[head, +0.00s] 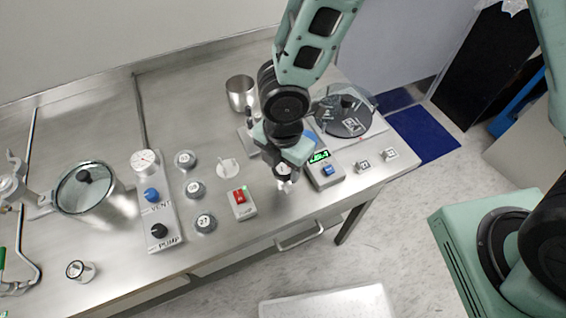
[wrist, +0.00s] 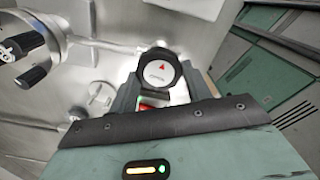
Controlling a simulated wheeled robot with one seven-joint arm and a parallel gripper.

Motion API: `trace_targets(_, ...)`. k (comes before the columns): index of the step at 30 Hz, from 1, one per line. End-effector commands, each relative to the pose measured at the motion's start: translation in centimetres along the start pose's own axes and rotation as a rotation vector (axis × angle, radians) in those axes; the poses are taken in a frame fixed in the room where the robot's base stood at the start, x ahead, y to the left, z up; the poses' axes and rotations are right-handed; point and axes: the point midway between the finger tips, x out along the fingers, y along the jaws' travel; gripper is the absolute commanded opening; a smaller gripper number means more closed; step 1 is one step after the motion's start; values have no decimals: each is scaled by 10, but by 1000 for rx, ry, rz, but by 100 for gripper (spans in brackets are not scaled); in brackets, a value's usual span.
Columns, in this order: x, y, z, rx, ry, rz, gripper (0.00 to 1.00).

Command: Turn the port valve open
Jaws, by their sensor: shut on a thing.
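My gripper (head: 285,180) points down at the bench, right of the white disc. In the wrist view my gripper (wrist: 157,98) is shut on a round dark-rimmed knob (wrist: 159,71) with a white face and a red triangle mark. The small lettering on the face is not readable. I cannot tell for sure that this knob is the port valve. Its body below is mostly hidden by my fingers, and the arm hides much of it in the head view. A metal pipe (wrist: 100,44) runs toward it from the left in the wrist view.
A panel with blue vent knob (head: 152,194) and black pump knob (head: 159,231) stands left. A red switch box (head: 240,203) and a green-lit meter (head: 325,170) flank my gripper. A steel cup (head: 240,93) and glass-lidded pot (head: 92,205) stand on the bench (head: 225,260).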

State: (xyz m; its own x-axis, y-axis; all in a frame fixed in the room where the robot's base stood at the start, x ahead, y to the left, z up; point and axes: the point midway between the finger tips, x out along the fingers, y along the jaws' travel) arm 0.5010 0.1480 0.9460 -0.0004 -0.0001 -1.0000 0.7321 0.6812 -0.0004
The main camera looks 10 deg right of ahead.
Motion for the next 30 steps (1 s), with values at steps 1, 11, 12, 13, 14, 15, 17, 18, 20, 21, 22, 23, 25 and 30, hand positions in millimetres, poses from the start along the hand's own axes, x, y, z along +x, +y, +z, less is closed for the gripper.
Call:
trace_targets(1,-1,2,0,0,0,5,54)
trace_targets(11,-1,1,0,1,0,2,70)
trace_targets(12,-2,1,0,1,0,2,70)
trace_targets(13,-3,1,0,1,0,2,70)
trace_targets(14,-5,1,0,2,0,2,70)
trace_targets(15,-9,1,0,3,0,3,70)
trace_targets(17,-17,1,1,4,0,5,70)
trace_targets(18,-24,1,1,4,0,5,70)
trace_targets(20,-37,1,1,4,0,6,70)
trace_targets(21,-46,2,1,6,0,6,70)
trace_targets(22,-53,2,1,5,-1,7,70)
trace_targets(23,-61,1,1,5,0,7,70)
trace_targets(25,-77,2,1,6,-1,7,70)
trace_targets(30,-117,1,1,5,-1,7,70)
